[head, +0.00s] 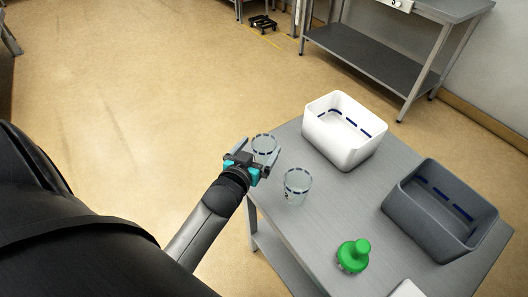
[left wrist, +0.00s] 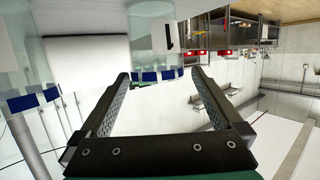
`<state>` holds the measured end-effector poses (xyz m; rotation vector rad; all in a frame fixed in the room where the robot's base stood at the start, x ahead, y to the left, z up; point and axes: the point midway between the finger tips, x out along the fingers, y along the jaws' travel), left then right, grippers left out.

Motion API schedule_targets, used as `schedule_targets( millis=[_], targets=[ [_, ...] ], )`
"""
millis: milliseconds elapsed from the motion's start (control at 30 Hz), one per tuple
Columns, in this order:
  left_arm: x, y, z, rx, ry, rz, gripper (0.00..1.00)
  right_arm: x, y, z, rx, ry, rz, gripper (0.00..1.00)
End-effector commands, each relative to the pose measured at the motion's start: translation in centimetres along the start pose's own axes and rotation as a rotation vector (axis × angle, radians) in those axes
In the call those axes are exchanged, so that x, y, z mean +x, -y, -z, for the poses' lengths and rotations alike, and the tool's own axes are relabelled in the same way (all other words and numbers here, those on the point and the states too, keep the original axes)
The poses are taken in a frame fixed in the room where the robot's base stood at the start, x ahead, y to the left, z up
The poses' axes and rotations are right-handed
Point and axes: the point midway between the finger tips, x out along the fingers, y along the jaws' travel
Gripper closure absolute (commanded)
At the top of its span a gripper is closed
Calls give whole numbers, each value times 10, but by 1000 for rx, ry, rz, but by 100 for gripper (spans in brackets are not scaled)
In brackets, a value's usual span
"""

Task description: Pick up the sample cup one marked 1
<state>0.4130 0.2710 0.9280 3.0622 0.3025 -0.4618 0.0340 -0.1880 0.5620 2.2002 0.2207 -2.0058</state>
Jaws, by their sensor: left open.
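A clear sample cup (head: 264,144) with a dark blue dashed band stands near the table's left edge. In the left wrist view this cup (left wrist: 153,50) carries a white label with a black stroke like a 1. My left gripper (head: 259,153) is open, its fingers pointing at this cup, one to either side in the picture; contact is not clear. A second clear cup (head: 297,187) stands close by to the right, its mark too small to read; a cup also shows at the left of the left wrist view (left wrist: 22,60). My right gripper is not in view.
The grey table (head: 330,215) also holds a white bin (head: 338,145), a grey bin (head: 415,210) and a green knobbed object (head: 353,256). A white item (head: 407,289) shows at the bottom edge. A shelved bench (head: 370,60) stands behind.

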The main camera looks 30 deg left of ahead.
Motion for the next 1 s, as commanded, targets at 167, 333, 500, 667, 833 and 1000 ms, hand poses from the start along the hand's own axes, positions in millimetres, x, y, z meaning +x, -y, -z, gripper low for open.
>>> schedule_targets(
  millis=[167, 333, 500, 667, 833, 1000],
  targets=[
    [10, 0, 0, 1, 0, 0, 0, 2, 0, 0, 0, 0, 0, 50],
    [27, -2, -3, 2, -1, 0, 0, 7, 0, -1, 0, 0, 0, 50],
    [50, -4, -5, 1, -1, -1, 0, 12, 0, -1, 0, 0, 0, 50],
    [60, -4, -5, 2, 0, -1, 0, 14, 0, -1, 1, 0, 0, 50],
    [61, -4, -5, 1, 1, -1, 0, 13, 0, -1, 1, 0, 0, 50],
    [60, -4, -5, 1, 1, -1, 10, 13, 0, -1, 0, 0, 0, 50]
  ],
)
